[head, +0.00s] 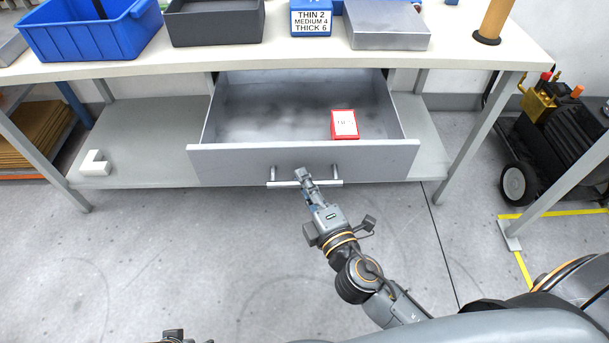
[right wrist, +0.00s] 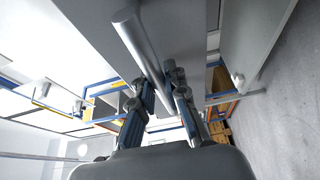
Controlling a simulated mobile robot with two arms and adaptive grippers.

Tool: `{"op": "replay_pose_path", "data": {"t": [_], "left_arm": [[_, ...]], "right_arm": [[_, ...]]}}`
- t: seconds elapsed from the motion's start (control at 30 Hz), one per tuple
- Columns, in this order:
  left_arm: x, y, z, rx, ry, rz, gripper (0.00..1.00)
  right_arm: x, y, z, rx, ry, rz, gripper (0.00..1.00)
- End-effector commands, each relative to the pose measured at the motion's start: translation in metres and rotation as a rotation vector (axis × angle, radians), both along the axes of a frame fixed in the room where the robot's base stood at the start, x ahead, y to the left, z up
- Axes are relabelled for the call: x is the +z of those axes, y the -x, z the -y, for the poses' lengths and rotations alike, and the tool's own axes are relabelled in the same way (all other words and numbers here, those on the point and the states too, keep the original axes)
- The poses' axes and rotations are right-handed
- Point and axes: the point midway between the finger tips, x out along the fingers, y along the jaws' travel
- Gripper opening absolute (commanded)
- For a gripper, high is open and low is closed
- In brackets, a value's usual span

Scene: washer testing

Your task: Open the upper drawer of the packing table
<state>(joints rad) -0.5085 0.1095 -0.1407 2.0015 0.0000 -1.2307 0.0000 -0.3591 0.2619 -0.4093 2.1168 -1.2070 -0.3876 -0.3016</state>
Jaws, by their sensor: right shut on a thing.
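The upper drawer (head: 230,163) of the packing table (head: 300,62) stands pulled out in the head view, with its grey inside showing. A red box with a white label (head: 344,125) lies in it at the right. The drawer's bar handle (head: 330,182) runs across its front. My right gripper (head: 303,175) is shut on the handle near its middle. In the right wrist view the fingers (right wrist: 158,88) close around the handle bar (right wrist: 138,42). Only a small part of my left gripper (head: 173,336) shows at the bottom edge, away from the drawer.
A blue bin (head: 85,38), a dark grey tray (head: 215,27), a labelled blue box (head: 311,20) and a metal box (head: 388,28) stand on the tabletop. A white L-shaped piece (head: 94,164) lies on the lower shelf (head: 150,130). Floor in front is clear.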

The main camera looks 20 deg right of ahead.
Motion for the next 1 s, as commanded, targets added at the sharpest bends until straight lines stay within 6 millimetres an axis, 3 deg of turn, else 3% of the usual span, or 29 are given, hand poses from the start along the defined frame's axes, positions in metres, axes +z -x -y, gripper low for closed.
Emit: {"op": "replay_pose_path", "data": {"t": [0.57,0.6,0.7,1.0], "left_arm": [[0.0086,-0.0007,-0.0001,0.001,0.000,0.004,0.74],[0.0086,-0.0007,0.0000,0.001,0.000,0.004,0.74],[0.0085,-0.0007,0.0000,0.001,0.000,0.004,0.74],[0.0080,-0.0010,-0.0005,0.001,0.000,0.005,0.74]], "right_arm": [[-0.0002,0.0067,-0.0016,-0.001,0.000,-0.001,0.00],[-0.0002,0.0067,-0.0016,-0.001,0.000,-0.001,0.15],[-0.0001,0.0066,-0.0016,-0.001,0.000,0.000,0.36],[0.0002,0.0069,-0.0016,0.000,0.000,0.000,0.37]]}}
